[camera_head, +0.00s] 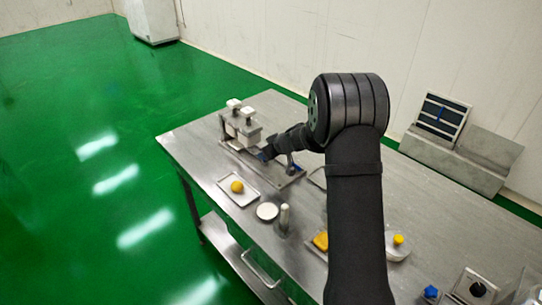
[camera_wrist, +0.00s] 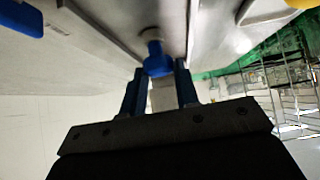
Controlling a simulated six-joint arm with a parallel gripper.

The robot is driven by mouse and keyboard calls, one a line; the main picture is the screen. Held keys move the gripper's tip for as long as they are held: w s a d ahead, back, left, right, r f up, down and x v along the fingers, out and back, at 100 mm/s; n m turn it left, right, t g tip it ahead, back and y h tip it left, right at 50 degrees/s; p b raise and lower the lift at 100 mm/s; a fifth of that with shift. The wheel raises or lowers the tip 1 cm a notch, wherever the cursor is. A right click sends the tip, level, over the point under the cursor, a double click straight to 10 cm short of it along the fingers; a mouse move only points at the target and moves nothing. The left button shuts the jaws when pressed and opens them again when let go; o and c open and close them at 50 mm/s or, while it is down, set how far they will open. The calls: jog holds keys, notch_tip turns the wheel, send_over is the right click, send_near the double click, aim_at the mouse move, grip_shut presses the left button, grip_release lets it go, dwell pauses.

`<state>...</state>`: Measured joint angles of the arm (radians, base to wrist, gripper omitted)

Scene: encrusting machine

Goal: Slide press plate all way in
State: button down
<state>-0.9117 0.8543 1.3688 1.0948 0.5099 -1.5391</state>
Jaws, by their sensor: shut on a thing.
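The encrusting machine (camera_head: 241,128), metal with two white blocks on top, stands at the far left part of the steel table. A flat metal base or plate (camera_head: 287,179) extends from it toward the right. My gripper (camera_head: 267,154) is low beside the machine's right side. In the wrist view, my gripper (camera_wrist: 160,82) is shut on a blue knob (camera_wrist: 156,60) on a short grey stem, between its two blue fingers. The knob is in front of flat metal parts (camera_wrist: 115,22). How far the press plate is in cannot be told, as my arm and the machine hide it.
A tray (camera_head: 250,199) with a yellow ball (camera_head: 237,187) lies in front of the machine. A white round dish (camera_head: 267,211) and an upright pale cylinder (camera_head: 284,216) stand nearby. A yellow piece (camera_head: 321,241) lies beside my arm. A control box (camera_head: 476,288) is at the lower right.

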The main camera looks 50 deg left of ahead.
jog(key=shift+a+r, duration=0.1)
jog(key=shift+a, duration=0.7)
jog(key=c, duration=1.1)
grip_release()
jog(key=v, duration=1.7)
jog(key=shift+d, duration=0.1)
